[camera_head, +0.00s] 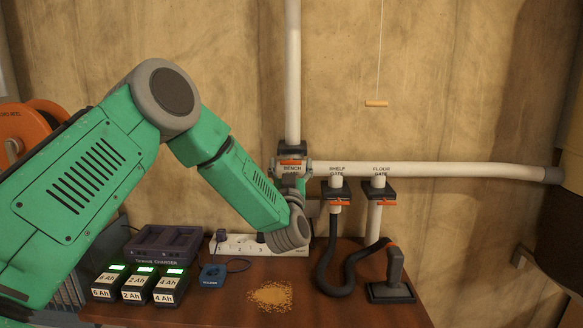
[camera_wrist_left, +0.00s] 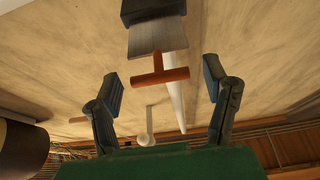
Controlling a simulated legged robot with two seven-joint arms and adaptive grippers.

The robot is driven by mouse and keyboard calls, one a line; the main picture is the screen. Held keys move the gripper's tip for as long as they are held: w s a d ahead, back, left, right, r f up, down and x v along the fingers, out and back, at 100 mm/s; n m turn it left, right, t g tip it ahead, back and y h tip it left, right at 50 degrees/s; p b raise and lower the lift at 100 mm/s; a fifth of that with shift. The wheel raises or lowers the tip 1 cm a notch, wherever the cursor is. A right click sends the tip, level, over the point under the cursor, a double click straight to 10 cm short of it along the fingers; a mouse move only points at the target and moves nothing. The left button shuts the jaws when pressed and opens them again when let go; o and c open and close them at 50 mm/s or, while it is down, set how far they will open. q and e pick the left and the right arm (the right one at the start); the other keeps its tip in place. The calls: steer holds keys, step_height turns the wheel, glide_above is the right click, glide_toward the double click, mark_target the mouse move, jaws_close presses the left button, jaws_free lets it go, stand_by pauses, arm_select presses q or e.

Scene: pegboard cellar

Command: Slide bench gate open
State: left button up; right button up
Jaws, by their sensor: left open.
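The bench gate (camera_head: 292,171) is a dark block with a "BENCH" label where the white vertical pipe meets the horizontal one. Its orange handle (camera_head: 292,162) shows at the block's front. In the left wrist view the orange T-shaped handle (camera_wrist_left: 160,76) hangs below a grey plate (camera_wrist_left: 157,37). My left gripper (camera_wrist_left: 162,72) is open, with one finger on each side of the handle in that view. No finger visibly touches it. In the head view my left wrist bends up just under the gate, and the fingers are mostly hidden. My right gripper is not in view.
The shelf gate (camera_head: 337,190) and floor gate (camera_head: 379,189) stand to the right with orange handles. Below are a power strip (camera_head: 230,244), charger (camera_head: 163,243), several batteries (camera_head: 136,284), a sawdust pile (camera_head: 271,296), a black hose (camera_head: 327,262) and a tool (camera_head: 394,273).

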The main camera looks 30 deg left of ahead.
arm_select(q)
steer(key=v, duration=1.2)
steer(key=shift+f, duration=0.15)
steer(key=s+d+f+m+g+h+b, duration=0.2)
steer(key=s+d+f+g+h, duration=0.15)
steer(key=f, duration=0.75)
steer(key=s+d+f+m+g+h+b, duration=0.2)
steer(key=s+f+h, duration=0.2)
steer(key=f, duration=0.7)
steer(key=s+d+f+m+g+h+b, duration=0.2)
steer(key=s+d+f+g+h, duration=0.15)
steer(key=f, duration=0.75)
steer(key=s+f+g+b, duration=0.2)
steer(key=s+f+g, duration=0.2)
steer(key=s, duration=0.9)
steer(key=s+f+g+b, duration=0.2)
steer(key=s+f+g, duration=0.3)
steer(key=s+f, duration=0.5)
steer(key=s, duration=0.3)
steer(key=shift+s+a+f+m+g+h, duration=0.15)
steer(key=shift+s+f+m+g+h, duration=0.15)
steer(key=shift+s+f+m, duration=0.1)
